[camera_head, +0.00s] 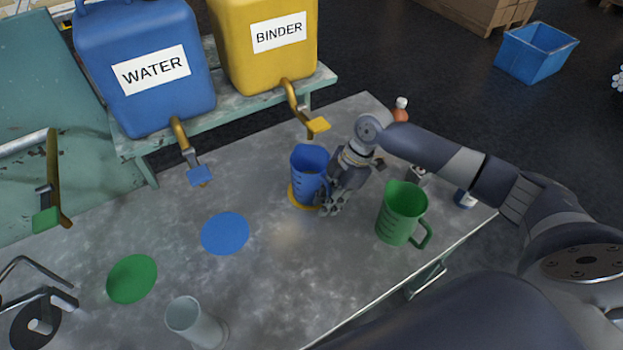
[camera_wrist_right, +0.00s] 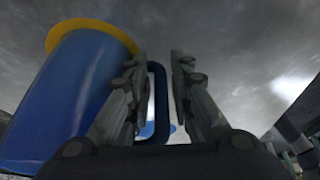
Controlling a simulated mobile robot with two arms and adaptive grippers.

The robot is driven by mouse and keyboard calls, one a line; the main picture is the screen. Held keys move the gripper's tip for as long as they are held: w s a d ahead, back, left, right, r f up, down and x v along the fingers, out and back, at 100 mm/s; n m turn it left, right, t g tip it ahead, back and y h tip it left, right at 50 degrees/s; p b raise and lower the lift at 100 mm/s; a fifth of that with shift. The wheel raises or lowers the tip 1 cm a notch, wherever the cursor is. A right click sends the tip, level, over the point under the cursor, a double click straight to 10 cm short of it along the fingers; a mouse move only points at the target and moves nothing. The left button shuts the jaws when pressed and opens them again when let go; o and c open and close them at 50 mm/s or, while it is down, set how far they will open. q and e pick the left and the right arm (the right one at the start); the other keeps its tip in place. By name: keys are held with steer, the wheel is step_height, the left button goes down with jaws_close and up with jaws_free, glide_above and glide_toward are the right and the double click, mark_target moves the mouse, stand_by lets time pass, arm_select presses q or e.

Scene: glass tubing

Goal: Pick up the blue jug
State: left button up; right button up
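The blue jug (camera_head: 309,172) stands upright on a yellow disc (camera_head: 292,198) on the grey table. In the right wrist view the jug (camera_wrist_right: 65,100) fills the left side, with its yellow disc (camera_wrist_right: 92,26) at the top. My right gripper (camera_head: 336,203) is at the jug's right side, low near the table. In the wrist view its two fingers (camera_wrist_right: 160,85) stand apart on either side of the jug's blue handle (camera_wrist_right: 157,110), with narrow gaps showing. My left gripper is not in view.
A green jug (camera_head: 401,212) stands just right of my right gripper. A clear beaker (camera_head: 192,322) stands at the front. Blue (camera_head: 225,233) and green (camera_head: 132,279) discs lie flat. WATER (camera_head: 150,100) and BINDER (camera_head: 262,62) containers with taps stand behind on a shelf.

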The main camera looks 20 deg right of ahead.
steer(key=shift+s, duration=0.1)
jaws_close()
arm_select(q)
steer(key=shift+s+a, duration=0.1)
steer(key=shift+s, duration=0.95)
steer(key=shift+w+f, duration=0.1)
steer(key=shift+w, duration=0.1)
arm_select(e)
steer(key=shift+r, duration=0.2)
